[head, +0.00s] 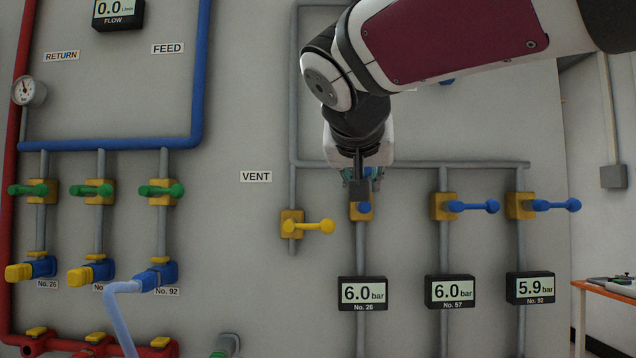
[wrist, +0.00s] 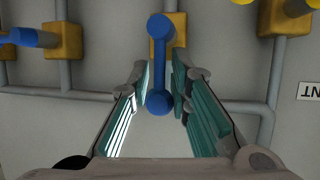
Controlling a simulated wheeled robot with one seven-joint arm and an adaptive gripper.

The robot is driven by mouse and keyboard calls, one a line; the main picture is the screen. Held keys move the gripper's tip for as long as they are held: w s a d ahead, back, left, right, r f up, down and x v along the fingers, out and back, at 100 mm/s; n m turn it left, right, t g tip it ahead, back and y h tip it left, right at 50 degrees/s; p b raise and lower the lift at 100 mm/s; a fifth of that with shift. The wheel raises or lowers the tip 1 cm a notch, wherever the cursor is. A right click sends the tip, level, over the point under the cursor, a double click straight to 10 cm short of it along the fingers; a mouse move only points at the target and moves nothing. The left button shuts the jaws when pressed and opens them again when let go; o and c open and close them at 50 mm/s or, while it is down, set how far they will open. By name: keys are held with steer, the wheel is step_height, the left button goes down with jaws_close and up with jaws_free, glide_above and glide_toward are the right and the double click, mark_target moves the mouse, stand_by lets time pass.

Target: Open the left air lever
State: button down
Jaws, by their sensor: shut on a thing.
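The left air lever (head: 364,208) is blue, on a yellow valve block above the No. 26 display. My gripper (head: 361,180) is in front of it and hides most of it in the head view. In the wrist view the lever (wrist: 158,60) stands in line with its pipe, its round end between the fingers. My gripper (wrist: 158,85) is shut on the lever near that end. The middle air lever (head: 472,206) and the right air lever (head: 555,205) point sideways to the right, across their pipes.
The yellow vent lever (head: 312,226) sits close on the left, pointing right. The No. 26 display (head: 362,292) below reads 6.0 bar. A grey header pipe (head: 480,164) runs above the valves. Green levers (head: 92,190) are far left.

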steer(key=shift+r, duration=0.2)
steer(key=c, duration=1.5)
jaws_free()
steer(key=shift+o, duration=0.2)
steer(key=shift+f, duration=0.1)
steer(key=v, duration=1.2)
